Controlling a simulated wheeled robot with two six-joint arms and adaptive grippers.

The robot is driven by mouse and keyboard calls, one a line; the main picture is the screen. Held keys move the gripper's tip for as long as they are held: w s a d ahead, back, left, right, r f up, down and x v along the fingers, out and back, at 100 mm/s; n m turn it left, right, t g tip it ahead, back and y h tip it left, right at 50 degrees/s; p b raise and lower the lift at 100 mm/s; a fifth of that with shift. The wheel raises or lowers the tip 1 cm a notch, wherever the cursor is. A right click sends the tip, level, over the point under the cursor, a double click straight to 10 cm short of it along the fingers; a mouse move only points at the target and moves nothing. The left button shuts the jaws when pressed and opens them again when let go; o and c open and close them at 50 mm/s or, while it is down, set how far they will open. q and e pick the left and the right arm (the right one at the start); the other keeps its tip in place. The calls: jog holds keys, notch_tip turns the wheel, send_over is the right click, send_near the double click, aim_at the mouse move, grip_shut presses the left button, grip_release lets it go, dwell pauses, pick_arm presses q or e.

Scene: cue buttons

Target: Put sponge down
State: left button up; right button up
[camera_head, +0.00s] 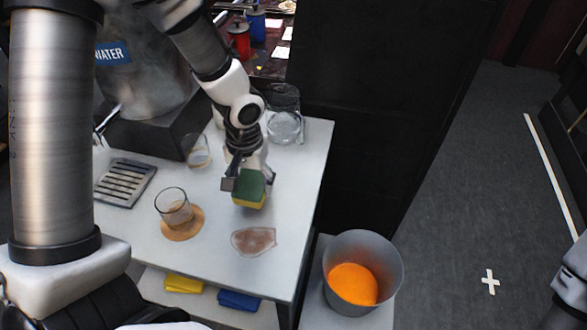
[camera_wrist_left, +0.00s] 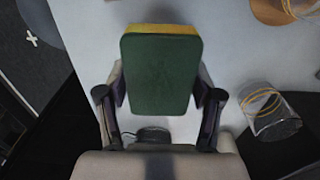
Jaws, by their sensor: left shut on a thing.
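The sponge (camera_head: 249,190), with a green side and a yellow side, is above or on the white table (camera_head: 305,200). I cannot tell whether it touches the top. My left gripper (camera_head: 245,180) is shut on it. In the left wrist view the green face of the sponge (camera_wrist_left: 161,75) sits between the two fingers of the gripper (camera_wrist_left: 160,97). A brownish wet patch (camera_head: 254,241) lies on the table just in front of the sponge. My right gripper is not seen.
A glass (camera_head: 173,205) stands on a round cork coaster (camera_head: 183,226) left of the sponge. A glass jar (camera_head: 284,123) and a small glass (camera_head: 197,152) stand behind. A grey bucket (camera_head: 388,262) with orange contents is off the table's right edge. A slotted metal tray (camera_head: 126,182) lies left.

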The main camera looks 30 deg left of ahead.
pick_arm(q)
jog(key=p, duration=0.3)
send_over(294, 181)
jog(key=shift+f, duration=0.55)
notch_tip(294, 181, down, 3)
jog(key=shift+f+p, duration=0.2)
jog(key=shift+p, duration=0.15)
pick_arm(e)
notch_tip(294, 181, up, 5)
pick_arm(q)
jog(key=shift+f, duration=0.2)
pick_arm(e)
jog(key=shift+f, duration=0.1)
pick_arm(q)
jog(key=o, duration=1)
jog(key=shift+r, duration=0.15)
notch_tip(294, 181, up, 12)
jog(key=shift+r+b, duration=0.1)
jog(key=shift+b, duration=0.8)
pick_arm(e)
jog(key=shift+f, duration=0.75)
pick_arm(q)
jog(key=shift+w, duration=0.1)
